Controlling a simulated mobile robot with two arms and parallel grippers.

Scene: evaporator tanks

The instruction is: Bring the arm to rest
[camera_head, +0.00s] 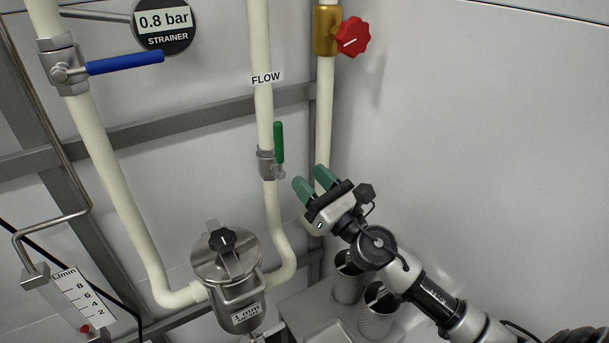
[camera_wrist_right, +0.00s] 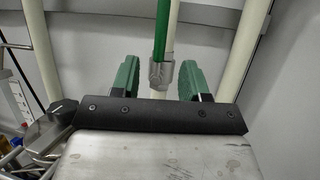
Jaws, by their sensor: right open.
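My right gripper (camera_head: 313,182) has green fingertips and is held up in front of the pipes, right of the green-handled valve. Its fingers are spread apart with nothing between them. In the right wrist view the gripper (camera_wrist_right: 155,80) shows both green fingers apart. The green handle (camera_wrist_right: 164,30) and its valve body appear beyond them, in line with the gap. In the head view the green handle (camera_head: 279,142) stands upright along the FLOW pipe (camera_head: 262,105). My right arm reaches in from the lower right. My left gripper is not in view.
A strainer housing (camera_head: 228,270) with a black knob stands below. A blue-handled valve (camera_head: 125,63) is at upper left, a red knob (camera_head: 353,37) at upper right. Two mesh baskets (camera_head: 375,315) sit under my arm. A flowmeter (camera_head: 68,300) is at lower left. The right wall is bare.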

